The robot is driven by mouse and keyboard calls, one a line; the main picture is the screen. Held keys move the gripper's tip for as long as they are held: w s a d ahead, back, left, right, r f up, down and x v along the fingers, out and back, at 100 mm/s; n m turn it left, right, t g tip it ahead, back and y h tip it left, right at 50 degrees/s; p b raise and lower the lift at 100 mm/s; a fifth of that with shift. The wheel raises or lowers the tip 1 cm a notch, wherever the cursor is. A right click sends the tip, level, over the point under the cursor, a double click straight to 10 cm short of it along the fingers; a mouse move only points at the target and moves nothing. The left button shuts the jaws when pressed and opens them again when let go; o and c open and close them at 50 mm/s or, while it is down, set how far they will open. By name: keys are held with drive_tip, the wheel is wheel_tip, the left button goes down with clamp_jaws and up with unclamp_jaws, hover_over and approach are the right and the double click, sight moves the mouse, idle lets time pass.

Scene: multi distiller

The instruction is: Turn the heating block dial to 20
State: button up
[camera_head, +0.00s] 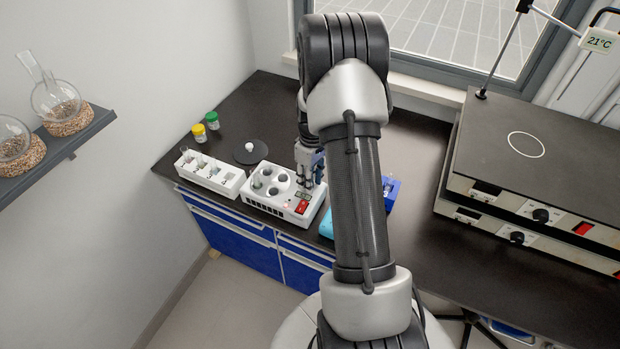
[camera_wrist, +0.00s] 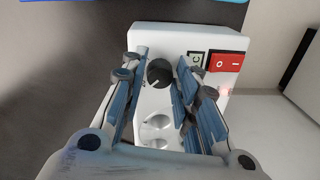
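The heating block (camera_head: 262,205) is a white box with round wells on top, on the dark bench in the head view; it fills the middle of the wrist view (camera_wrist: 170,38). Its round black dial (camera_wrist: 159,73) has a light pointer line aimed to the lower left. The scale number there is too small to read. A small display (camera_wrist: 195,59) and a red rocker switch (camera_wrist: 227,61) sit right of the dial. My gripper (camera_wrist: 161,60) is open over the block, with one blue-padded finger on each side of the dial and gaps visible. In the head view my gripper (camera_head: 309,179) hides the dial.
A white tube rack (camera_head: 228,183) stands left of the block, with a black round plate (camera_head: 250,152), yellow-capped jar (camera_head: 199,132) and green-capped jar (camera_head: 212,120) behind. Blue items are partly hidden behind my arm. Stacked hotplates (camera_head: 480,140) and a 21°C readout (camera_head: 599,42) are at right.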

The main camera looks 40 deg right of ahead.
drive_tip(key=o, duration=0.3)
wheel_tip(320, 180, up, 12)
drive_tip(key=shift+d, duration=0.3)
idle(0.4)
drive_tip(key=shift+w, duration=0.1)
